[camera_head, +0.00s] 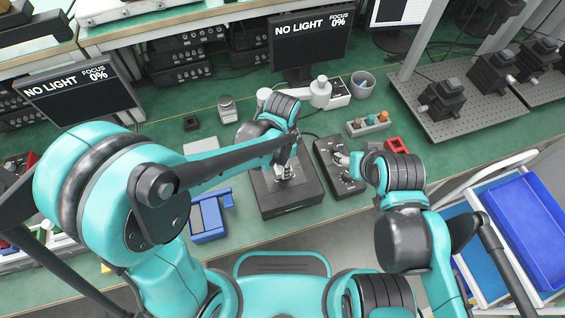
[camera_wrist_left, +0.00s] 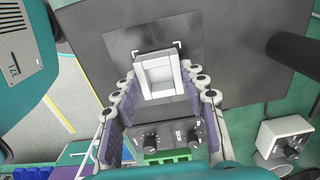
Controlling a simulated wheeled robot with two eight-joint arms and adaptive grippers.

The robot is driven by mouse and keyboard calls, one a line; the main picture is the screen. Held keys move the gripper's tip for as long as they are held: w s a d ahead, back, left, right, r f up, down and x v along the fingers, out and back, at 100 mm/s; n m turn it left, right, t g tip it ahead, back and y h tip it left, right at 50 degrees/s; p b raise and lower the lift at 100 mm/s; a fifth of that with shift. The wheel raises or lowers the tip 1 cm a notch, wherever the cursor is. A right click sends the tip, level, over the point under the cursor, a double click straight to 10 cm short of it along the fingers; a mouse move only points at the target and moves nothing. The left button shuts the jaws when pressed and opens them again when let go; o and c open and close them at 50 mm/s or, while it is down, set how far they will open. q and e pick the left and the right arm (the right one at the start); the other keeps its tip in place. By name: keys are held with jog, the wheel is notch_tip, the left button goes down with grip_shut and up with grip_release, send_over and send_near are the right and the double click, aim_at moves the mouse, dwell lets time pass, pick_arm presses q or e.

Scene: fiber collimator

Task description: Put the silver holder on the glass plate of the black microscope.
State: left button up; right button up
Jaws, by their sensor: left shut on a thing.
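My left gripper (camera_wrist_left: 160,85) is shut on the silver holder (camera_wrist_left: 160,75), a pale, square, hollow block between its fingertips. In the wrist view the holder is over the darker glass plate (camera_wrist_left: 150,33) of the black microscope (camera_wrist_left: 235,65). I cannot tell whether the holder touches the plate. In the head view the microscope (camera_head: 262,203) stands at the middle of the bench, and my left gripper (camera_head: 285,168) reaches down over it, partly hiding the plate.
A black control box (camera_head: 334,172) with knobs stands right of the microscope. A blue fixture (camera_head: 209,222) lies to its left. Behind are a jar (camera_head: 227,108), a grey cup (camera_head: 362,84) and a tray of coloured pieces (camera_head: 368,124). Monitors (camera_head: 308,45) read NO LIGHT.

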pick_arm(q)
jog(key=shift+f, duration=0.2)
jog(key=o, duration=1.3)
jog(key=shift+c, duration=0.2)
jog(key=shift+r, duration=0.1)
jog(key=shift+r, duration=0.2)
notch_tip(320, 180, up, 12)
jog(key=p, duration=0.4)
jog(key=s+a+r+n+t, duration=0.2)
jog(key=a+n+t, duration=0.1)
jog(key=a+n, duration=0.4)
jog(key=s+a+r+n+t, duration=0.2)
jog(key=s+a+n+t, duration=0.1)
jog(key=a+n, duration=0.4)
jog(key=a+t, duration=0.1)
jog(key=a, duration=0.2)
jog(key=shift+a+r, duration=0.35)
jog(key=shift+a, duration=0.05)
